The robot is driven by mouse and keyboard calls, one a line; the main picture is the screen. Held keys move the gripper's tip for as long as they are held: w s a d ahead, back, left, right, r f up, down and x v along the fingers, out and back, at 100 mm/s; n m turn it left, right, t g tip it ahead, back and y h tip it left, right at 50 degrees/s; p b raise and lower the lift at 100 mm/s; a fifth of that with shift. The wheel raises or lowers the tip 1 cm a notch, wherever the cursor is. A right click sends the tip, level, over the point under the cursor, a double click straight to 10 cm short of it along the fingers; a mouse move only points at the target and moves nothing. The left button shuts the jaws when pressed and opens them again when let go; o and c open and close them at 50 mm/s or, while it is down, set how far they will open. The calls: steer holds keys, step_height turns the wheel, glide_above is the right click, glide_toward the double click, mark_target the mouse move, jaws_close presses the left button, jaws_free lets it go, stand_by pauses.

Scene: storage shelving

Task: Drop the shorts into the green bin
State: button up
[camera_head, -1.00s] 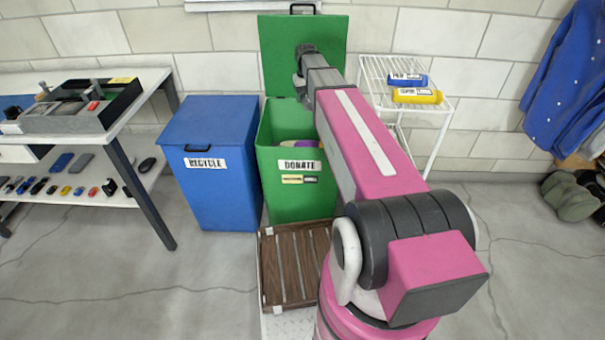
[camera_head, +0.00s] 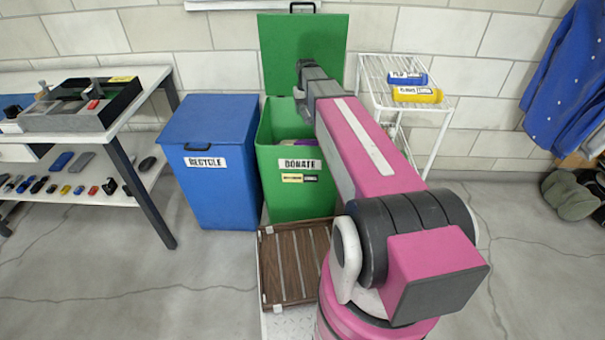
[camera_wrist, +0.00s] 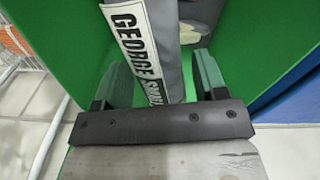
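The shorts (camera_wrist: 172,45) are a grey roll with a white label reading GEORGE SHOR..., seen in the wrist view. My gripper (camera_wrist: 164,70) has one finger on each side of the roll and holds it. The roll is tilted, and its lower end is hidden behind the dark gripper bar. The green bin (camera_head: 290,205), labelled DONATE, stands with its lid (camera_head: 275,55) raised. My gripper (camera_head: 300,97) is over the back of the bin's opening in the head view, where the roll is hard to make out.
A blue RECYCLE bin (camera_head: 212,185) with its lid closed stands left of the green bin. A white wire rack (camera_head: 375,75) on the right carries a blue roll (camera_head: 408,78) and a yellow roll (camera_head: 418,94). A wooden slatted crate (camera_head: 292,262) is in front. Items lie inside the green bin.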

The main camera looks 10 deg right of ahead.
steer(key=shift+o, duration=1.3)
step_height(320, 180, up, 11)
steer(key=shift+f, duration=0.1)
